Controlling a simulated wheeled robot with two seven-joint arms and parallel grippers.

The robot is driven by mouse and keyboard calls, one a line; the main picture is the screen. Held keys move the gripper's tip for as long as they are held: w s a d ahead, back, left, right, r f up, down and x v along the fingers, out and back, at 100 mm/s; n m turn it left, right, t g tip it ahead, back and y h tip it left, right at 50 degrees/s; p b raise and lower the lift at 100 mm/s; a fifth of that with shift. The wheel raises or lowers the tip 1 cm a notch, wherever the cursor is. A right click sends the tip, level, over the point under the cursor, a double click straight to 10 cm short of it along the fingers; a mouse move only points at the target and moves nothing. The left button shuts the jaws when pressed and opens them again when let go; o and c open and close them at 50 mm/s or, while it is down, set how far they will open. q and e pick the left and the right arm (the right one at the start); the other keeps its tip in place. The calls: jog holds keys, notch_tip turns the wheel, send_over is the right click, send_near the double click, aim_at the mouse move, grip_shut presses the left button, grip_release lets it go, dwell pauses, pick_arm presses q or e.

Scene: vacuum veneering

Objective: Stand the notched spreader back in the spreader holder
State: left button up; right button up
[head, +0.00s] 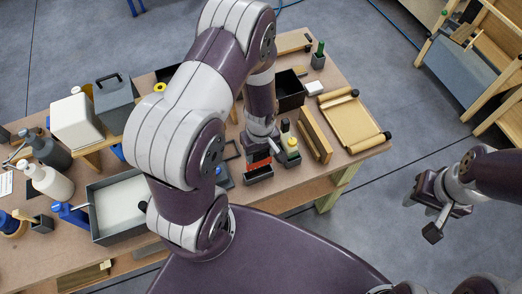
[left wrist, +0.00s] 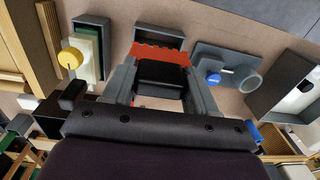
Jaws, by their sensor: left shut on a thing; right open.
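My left gripper (head: 262,148) is shut on the notched spreader (head: 258,163), which has a red toothed edge. In the left wrist view the black part of the spreader (left wrist: 161,75) sits between the two fingers, with the red teeth pointing away from the gripper. The spreader holder (head: 259,176), a small dark open box, stands on the table directly below the teeth. In the left wrist view the holder (left wrist: 160,31) shows just beyond the teeth, which seem to be above its opening and overlap its near side. My right gripper (head: 426,212) is open and empty, off the table's right side.
Wooden strips (head: 315,138) and a tan sheet with rollers (head: 350,122) lie further right.

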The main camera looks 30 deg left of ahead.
aim_at(258, 166)
pick_arm(q)
jog(key=shift+w, duration=0.2)
jog(key=shift+s+a+f, duration=0.1)
jog(key=shift+s+a, duration=0.2)
jog(key=shift+a, duration=0.2)
jog(key=shift+f+b, duration=0.2)
jog(key=shift+b, duration=0.15)
jog(key=shift+f+b, duration=0.3)
jog(key=shift+f, duration=0.05)
notch_tip(258, 166, down, 8)
jog(key=b, duration=0.6)
jog(key=shift+d+r, duration=0.1)
jog(key=shift+r, duration=0.15)
jog(key=shift+w+d+f, duration=0.1)
jog(key=shift+w+f, duration=0.05)
jog(key=shift+f, duration=0.15)
pick_arm(e)
notch_tip(258, 166, down, 7)
jog(key=shift+s+a, duration=0.35)
jog(key=shift+a, duration=0.05)
